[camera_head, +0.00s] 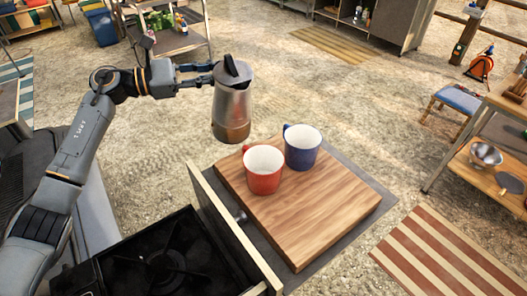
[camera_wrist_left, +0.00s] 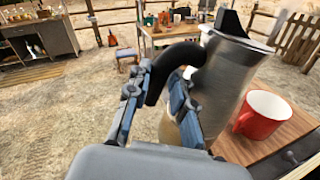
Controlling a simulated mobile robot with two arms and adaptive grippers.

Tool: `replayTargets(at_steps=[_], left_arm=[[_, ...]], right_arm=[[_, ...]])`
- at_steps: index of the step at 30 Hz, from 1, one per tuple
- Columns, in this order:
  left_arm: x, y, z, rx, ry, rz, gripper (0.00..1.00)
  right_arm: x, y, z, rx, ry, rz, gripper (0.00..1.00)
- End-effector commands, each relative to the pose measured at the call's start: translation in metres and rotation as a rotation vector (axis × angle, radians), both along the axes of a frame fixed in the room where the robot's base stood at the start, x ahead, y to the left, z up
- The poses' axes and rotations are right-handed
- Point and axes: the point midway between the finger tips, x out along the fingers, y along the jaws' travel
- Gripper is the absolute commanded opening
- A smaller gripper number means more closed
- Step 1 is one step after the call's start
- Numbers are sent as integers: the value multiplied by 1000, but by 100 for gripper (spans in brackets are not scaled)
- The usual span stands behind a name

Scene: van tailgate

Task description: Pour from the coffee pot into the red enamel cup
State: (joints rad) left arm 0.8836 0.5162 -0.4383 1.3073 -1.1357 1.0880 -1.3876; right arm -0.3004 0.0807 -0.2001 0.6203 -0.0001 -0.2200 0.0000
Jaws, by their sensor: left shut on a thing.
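The coffee pot (camera_head: 232,103) is a silver pot with a black lid knob, held in the air beside the wooden board, up and left of the red cup in the head view. My left gripper (camera_head: 207,76) is shut on its black handle (camera_wrist_left: 178,62); the pot looks near upright. The red enamel cup (camera_head: 263,171) stands upright on the board, its white inside showing no visible contents; it is right of the pot in the left wrist view (camera_wrist_left: 263,113). My right gripper is not in view.
A blue cup (camera_head: 302,148) stands right beside the red cup on the wooden board (camera_head: 319,205). A black stove (camera_head: 165,262) with an upright panel (camera_head: 230,228) lies at the front left. A shelf with a metal bowl (camera_head: 486,154) stands at the right.

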Motion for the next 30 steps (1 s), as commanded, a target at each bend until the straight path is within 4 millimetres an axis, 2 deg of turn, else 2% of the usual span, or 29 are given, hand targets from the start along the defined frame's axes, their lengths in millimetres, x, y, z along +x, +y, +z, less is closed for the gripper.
replayTargets(at_steps=[1,11,18,30], left_arm=[[-3,-1,9,9,-30,-1,0],[-20,-10,23,114,-219,1,0],[-37,-20,28,188,-358,1,0],[-47,-25,24,287,-546,0,0]], right_arm=[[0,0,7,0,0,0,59],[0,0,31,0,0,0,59],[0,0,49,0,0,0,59],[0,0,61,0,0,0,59]])
